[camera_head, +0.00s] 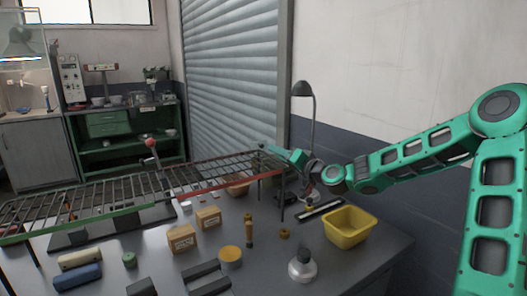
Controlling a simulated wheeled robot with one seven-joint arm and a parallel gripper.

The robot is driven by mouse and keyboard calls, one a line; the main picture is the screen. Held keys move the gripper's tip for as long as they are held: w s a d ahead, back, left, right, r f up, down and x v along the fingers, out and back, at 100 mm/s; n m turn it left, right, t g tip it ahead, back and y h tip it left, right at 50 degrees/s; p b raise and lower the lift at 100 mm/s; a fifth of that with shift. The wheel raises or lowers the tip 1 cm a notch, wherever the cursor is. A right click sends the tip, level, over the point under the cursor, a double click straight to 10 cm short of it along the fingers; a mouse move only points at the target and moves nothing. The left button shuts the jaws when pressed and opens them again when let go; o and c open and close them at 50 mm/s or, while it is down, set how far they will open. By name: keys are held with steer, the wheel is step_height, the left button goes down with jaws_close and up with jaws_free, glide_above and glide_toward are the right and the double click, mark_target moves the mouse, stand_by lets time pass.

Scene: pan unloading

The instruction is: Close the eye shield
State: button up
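I cannot make out the eye shield for sure in the head view. My green arm reaches in from the right, and my gripper (285,156) is at the right end of a raised wire rack (130,190), close to its far right corner. The gripper is small and seen from behind, so its fingers do not show clearly. I cannot tell whether it touches the rack.
The grey bench holds a yellow tub (347,227), a white flask (302,266), cardboard boxes (182,239) and a yellow round tin (230,256). A dark desk lamp (303,90) stands behind my gripper. A green shelf unit (120,130) is at the back left.

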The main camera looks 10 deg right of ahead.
mark_target(263, 146)
steer(key=x, duration=0.7)
steer(key=shift+w+a, duration=0.2)
steer(key=shift+w, duration=0.2)
steer(key=shift+d, duration=0.1)
jaws_close()
